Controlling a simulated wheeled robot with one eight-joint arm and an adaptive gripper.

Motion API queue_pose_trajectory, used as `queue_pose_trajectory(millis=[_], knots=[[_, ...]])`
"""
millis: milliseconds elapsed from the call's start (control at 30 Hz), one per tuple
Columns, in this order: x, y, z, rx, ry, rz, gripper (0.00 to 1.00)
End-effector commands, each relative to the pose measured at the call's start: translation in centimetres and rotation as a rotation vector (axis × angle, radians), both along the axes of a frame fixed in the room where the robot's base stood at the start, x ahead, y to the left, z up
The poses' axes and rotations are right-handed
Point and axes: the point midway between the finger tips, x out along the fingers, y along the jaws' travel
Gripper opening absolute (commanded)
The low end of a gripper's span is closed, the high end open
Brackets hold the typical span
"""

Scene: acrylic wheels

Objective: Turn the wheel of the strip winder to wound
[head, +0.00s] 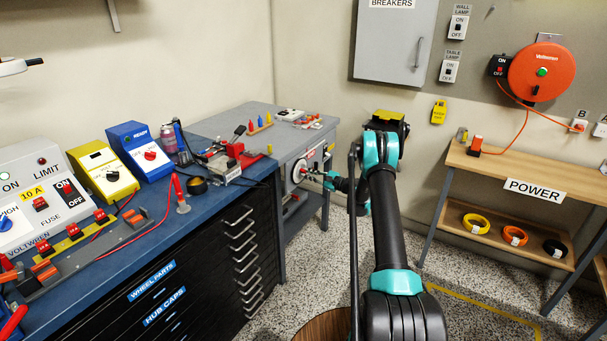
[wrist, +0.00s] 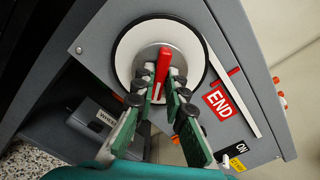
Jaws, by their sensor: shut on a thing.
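The strip winder is a grey box (wrist: 235,40) with a round white wheel (wrist: 132,45), edged in black, on its front. A red bar handle (wrist: 163,66) stands at the wheel's grey hub and looks near upright in the wrist view. My gripper (wrist: 165,92) is shut on the lower part of the red handle, with a green finger on each side. In the head view the wheel (head: 299,170) shows on the grey cabinet's front, with my gripper (head: 316,174) at it. A red label END (wrist: 220,101) sits right of the wheel.
A yellow plate and an ON label (wrist: 241,148) are at the lower right of the panel. A grey box labelled WHEEL (wrist: 98,122) lies lower left. The blue bench (head: 150,210) with black drawers stands left of my arm; the shelf bench (head: 530,175) stands right.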

Motion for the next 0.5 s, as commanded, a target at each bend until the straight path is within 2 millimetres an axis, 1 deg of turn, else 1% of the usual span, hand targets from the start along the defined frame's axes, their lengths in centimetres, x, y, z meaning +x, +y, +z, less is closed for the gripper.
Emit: queue_pose_trajectory(millis=[100,400,500], knots=[[-0.04,-0.01,-0.05,0.031,0.044,0.001,0.0],[-0.05,-0.02,-0.06,0.04,0.056,0.001,0.0],[-0.05,-0.02,-0.06,0.082,0.114,0.001,0.0]])
